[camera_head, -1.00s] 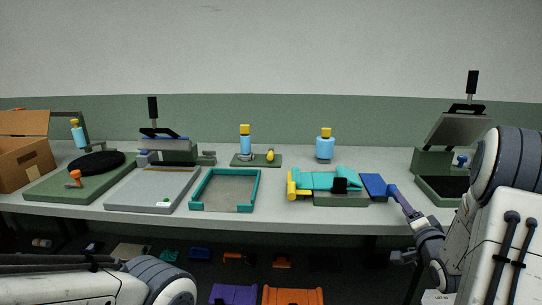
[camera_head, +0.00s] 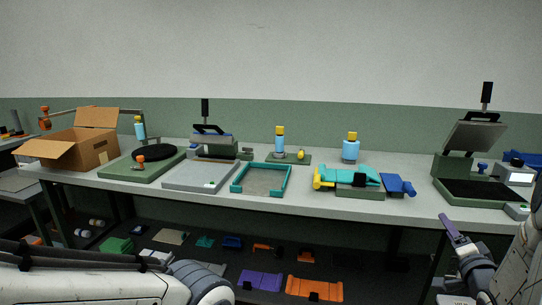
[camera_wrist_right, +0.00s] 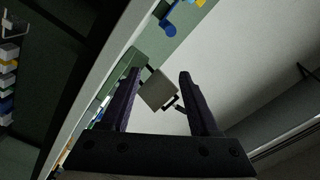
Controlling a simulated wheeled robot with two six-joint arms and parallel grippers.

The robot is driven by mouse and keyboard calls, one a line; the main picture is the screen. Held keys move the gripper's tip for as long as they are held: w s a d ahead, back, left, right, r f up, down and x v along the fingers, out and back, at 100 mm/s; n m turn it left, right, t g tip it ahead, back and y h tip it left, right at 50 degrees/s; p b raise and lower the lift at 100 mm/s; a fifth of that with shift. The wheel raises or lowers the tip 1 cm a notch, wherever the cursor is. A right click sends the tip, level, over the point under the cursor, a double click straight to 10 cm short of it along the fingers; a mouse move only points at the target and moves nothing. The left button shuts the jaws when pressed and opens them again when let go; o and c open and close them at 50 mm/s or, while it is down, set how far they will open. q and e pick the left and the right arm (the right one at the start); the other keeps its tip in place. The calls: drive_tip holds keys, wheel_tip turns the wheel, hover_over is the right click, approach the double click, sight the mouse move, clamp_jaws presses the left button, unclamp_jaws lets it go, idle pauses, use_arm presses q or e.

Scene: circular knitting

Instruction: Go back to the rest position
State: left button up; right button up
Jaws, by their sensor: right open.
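My right gripper (camera_head: 454,232) is at the lower right of the head view, in front of the table's front edge and below the tabletop, touching nothing that I can see. In the right wrist view, its two dark purple fingers (camera_wrist_right: 158,76) are spread apart with nothing between them. A grey plate-like part and the pale wall show beyond them. My left arm crosses the lower left of the head view, and its gripper is outside the picture.
The long table (camera_head: 300,203) holds a cardboard box (camera_head: 75,146), a teal frame (camera_head: 236,184), a teal-and-yellow tool (camera_head: 350,176), a blue block (camera_head: 396,186) and a heat press (camera_head: 470,140). Several coloured parts, including an orange tray (camera_head: 314,289), lie beneath the table.

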drive_tip(key=w+a+f+n+g+y, duration=0.2)
drive_tip(key=a+n, duration=0.1)
drive_tip(key=a, duration=0.6)
drive_tip(key=w+a+f+n+g+y, duration=0.1)
drive_tip(key=a+n+g+y, duration=0.2)
drive_tip(key=a, duration=0.7)
drive_tip(key=s+a+f+n+g, duration=0.2)
drive_tip(key=s+a+n+g, duration=0.55)
drive_tip(key=a, duration=0.75)
drive_tip(key=s+a+n+g, duration=0.2)
drive_tip(key=s+a+n, duration=0.2)
drive_tip(key=s, duration=0.8)
drive_tip(key=s+a+n+g, duration=0.3)
drive_tip(key=s+a+n, duration=0.1)
drive_tip(key=s, duration=0.9)
wheel_tip(320, 180, up, 12)
drive_tip(key=p, duration=1.2)
drive_tip(key=shift+s+d+f, duration=0.15)
drive_tip(key=shift+f, duration=0.05)
